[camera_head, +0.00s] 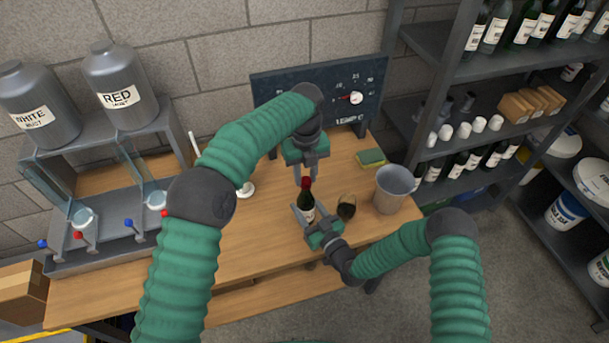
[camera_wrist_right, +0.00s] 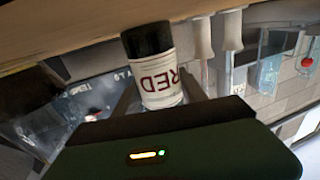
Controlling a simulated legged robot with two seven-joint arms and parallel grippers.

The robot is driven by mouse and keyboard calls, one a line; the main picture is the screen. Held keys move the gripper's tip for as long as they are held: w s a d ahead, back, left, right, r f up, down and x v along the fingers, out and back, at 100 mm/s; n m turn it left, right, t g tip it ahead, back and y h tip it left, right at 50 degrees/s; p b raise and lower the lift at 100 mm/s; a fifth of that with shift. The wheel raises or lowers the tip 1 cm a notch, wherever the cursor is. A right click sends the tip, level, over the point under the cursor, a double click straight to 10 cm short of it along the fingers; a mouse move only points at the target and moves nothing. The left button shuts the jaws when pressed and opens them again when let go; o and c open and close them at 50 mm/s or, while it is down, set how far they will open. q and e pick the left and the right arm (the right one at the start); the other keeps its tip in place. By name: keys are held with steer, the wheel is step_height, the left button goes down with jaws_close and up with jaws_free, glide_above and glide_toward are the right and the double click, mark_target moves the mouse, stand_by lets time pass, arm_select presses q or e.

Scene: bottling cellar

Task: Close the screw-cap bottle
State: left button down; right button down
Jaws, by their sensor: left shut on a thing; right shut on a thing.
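The dark bottle (camera_head: 306,201) stands upright on the wooden table, with a red cap (camera_head: 306,184) at its top. In the right wrist view the bottle (camera_wrist_right: 158,68) shows upside down, with a white label reading RED; its top is hidden there. My right gripper (camera_head: 307,219) is shut on the bottle's body from the front. My left gripper (camera_head: 306,174) points down from above and is shut on the red cap at the bottle's mouth. Whether the cap is seated on the thread cannot be told.
A glass of dark wine (camera_head: 346,207) stands just right of the bottle, close to my right gripper. A grey bucket (camera_head: 393,190) and a yellow-green sponge (camera_head: 370,157) are farther right. A filling stand (camera_head: 105,247) with taps is at left.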

arm_select(q)
steer(key=m, duration=0.7)
steer(key=shift+w+d+m, duration=0.15)
steer(key=shift+d+m, duration=0.05)
steer(key=shift+m, duration=0.2)
steer(key=c, duration=1.1)
jaws_free()
steer(key=shift+r, duration=0.1)
step_height(320, 180, up, 4)
steer(key=shift+r, duration=0.2)
steer(key=shift+c, duration=0.4)
